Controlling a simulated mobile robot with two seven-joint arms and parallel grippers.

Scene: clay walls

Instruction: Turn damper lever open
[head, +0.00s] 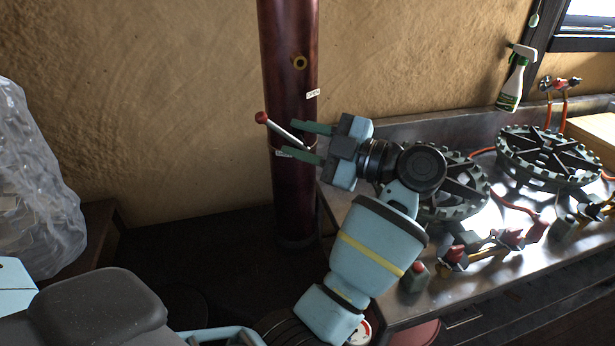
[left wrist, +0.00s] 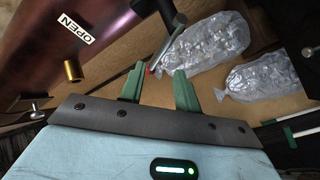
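The damper lever (head: 283,130) is a pale rod with a red knob, on a dark red vertical pipe (head: 288,200). Its knob points up and left in the head view. My left gripper (head: 290,138) is open, its green fingers apart at the pipe, with part of the rod showing between them. In the left wrist view the lever (left wrist: 168,42) slants down toward the gap between the fingertips (left wrist: 158,70). I cannot tell if the fingers touch it. A white OPEN label (left wrist: 72,30) is on the pipe; a lower label (head: 284,153) is partly hidden. My right gripper is out of view.
A metal bench (head: 400,300) with gas burners (head: 548,157), valves and red hoses stands right of the pipe. A spray bottle (head: 514,80) is at its back. A clear plastic bag (head: 35,190) is at the left. The wall area left of the pipe is free.

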